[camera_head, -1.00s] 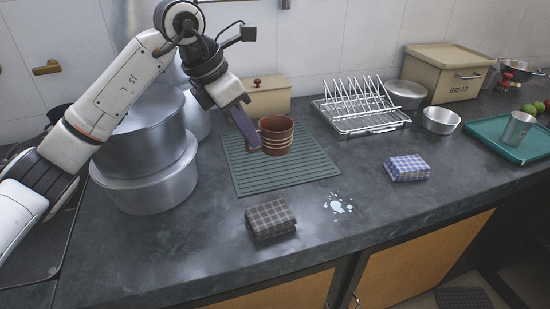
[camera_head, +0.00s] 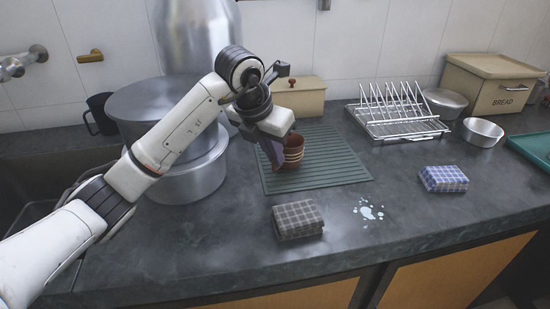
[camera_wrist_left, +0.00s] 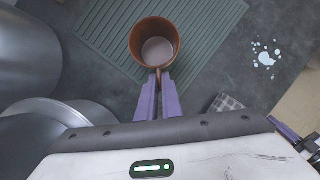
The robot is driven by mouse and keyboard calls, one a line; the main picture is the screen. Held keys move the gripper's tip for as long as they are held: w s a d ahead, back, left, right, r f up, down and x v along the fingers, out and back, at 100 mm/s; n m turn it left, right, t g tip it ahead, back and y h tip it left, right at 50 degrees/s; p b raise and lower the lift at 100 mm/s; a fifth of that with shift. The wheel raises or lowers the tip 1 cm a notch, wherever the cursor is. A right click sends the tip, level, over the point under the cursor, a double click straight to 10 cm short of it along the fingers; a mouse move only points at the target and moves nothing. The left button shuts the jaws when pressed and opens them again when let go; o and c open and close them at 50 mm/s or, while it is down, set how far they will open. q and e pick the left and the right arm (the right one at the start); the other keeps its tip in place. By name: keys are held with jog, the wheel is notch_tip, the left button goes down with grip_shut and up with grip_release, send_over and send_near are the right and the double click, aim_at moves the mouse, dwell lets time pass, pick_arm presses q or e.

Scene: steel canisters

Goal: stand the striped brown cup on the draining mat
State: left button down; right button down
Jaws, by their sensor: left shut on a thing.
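The brown cup (camera_head: 294,150) with pale stripes stands upright over the draining mat (camera_head: 335,165), a green ribbed sheet, toward its left part. In the left wrist view the cup (camera_wrist_left: 142,43) shows its open, empty inside and its handle points at my gripper. My left gripper (camera_head: 277,152) is shut on the cup's handle; its purple fingers (camera_wrist_left: 158,83) pinch it. I cannot tell whether the cup's base touches the mat. What looks like my right gripper (camera_wrist_left: 286,130) shows small at the lower right of the wrist view; its jaws are unclear.
Large steel pots (camera_head: 185,175) stand left, close to my left arm. A cream box (camera_head: 296,97) is behind the mat. A dish rack (camera_head: 397,112) stands to the right. A dark checked cloth (camera_head: 298,220) and a water spill (camera_head: 368,210) lie in front.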

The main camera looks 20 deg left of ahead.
pick_arm(q)
jog(key=shift+f, duration=0.6)
jog(key=c, duration=1.9)
grip_release()
jog(key=shift+c, duration=0.2)
jog(key=d+v, duration=0.1)
jog(key=v, duration=1.1)
jog(key=shift+a+p, duration=0.45)
